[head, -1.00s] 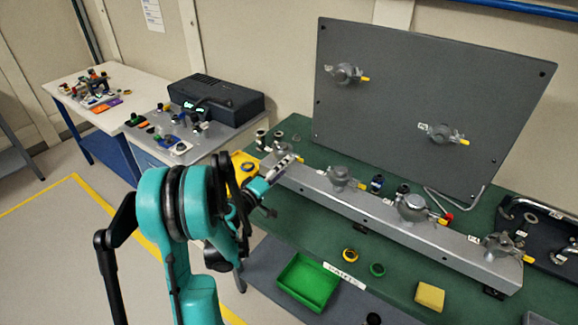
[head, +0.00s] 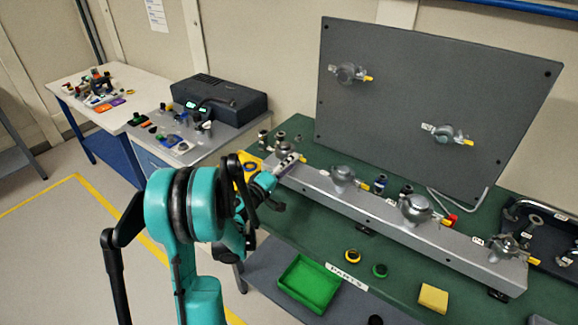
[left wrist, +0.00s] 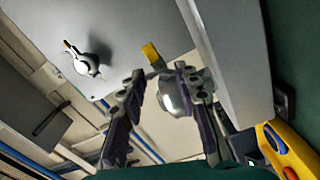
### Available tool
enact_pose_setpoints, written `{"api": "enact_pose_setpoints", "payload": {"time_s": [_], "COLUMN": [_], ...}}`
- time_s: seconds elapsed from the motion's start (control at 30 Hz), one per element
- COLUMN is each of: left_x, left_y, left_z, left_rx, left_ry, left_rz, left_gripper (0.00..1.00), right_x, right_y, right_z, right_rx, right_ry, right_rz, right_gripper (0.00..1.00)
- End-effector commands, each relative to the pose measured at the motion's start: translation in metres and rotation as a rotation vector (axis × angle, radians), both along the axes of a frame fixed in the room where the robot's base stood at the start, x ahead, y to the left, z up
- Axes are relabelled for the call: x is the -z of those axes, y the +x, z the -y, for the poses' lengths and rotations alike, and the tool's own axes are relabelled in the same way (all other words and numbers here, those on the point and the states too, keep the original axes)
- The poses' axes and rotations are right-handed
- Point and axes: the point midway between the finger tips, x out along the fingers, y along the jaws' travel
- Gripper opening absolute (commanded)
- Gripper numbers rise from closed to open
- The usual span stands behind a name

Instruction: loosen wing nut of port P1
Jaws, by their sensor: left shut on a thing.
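A long grey metal rail (head: 345,203) on the green bench carries several clamped ports, some with yellow tips. My left gripper (head: 289,159) is at the leftmost port clamp (head: 283,147) on the rail's far left end; its label cannot be read. In the left wrist view, my left gripper's (left wrist: 168,90) two dark fingers stand either side of a shiny round clamp (left wrist: 174,99) with a yellow tip (left wrist: 152,54). The gripper is shut on the clamp's wing nut; the fingers partly hide the contact. My right gripper is not in view.
A dark upright panel (head: 430,80) with two more clamped ports stands behind the rail. A green tray (head: 309,284), a yellow block (head: 433,298) and small rings lie in front. A yellow object (left wrist: 290,150) is close beside the gripper. A grey device (head: 222,98) stands at the left.

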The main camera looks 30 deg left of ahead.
Motion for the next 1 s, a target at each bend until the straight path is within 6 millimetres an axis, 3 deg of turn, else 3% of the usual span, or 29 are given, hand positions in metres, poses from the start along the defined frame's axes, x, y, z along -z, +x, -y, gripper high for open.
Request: {"api": "enact_pose_setpoints", "payload": {"time_s": [0.2, 0.53, 0.57, 0.63, 1.0], "left_x": [0.0018, 0.0005, 0.0005, 0.0005, 0.0004], "left_y": [0.0000, 0.0001, 0.0001, 0.0001, -0.0044], "left_z": [-0.0002, -0.0003, -0.0003, -0.0003, -0.0015], "left_rx": [0.000, 0.000, 0.000, 0.000, -0.002], "left_ry": [-0.188, -0.216, -0.216, -0.215, -0.215], "left_rz": [-0.017, -0.020, -0.020, -0.019, -0.018], "left_gripper": [0.03, 0.03, 0.37, 0.53, 0.53], "right_x": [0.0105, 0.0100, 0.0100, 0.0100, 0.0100], "right_y": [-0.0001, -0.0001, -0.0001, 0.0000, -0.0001], "right_z": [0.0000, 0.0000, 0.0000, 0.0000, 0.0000], "right_rx": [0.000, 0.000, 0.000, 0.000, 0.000], "right_ry": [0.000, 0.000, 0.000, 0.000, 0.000], "right_rz": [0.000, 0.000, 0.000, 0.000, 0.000], "right_gripper": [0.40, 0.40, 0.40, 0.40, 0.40]}}
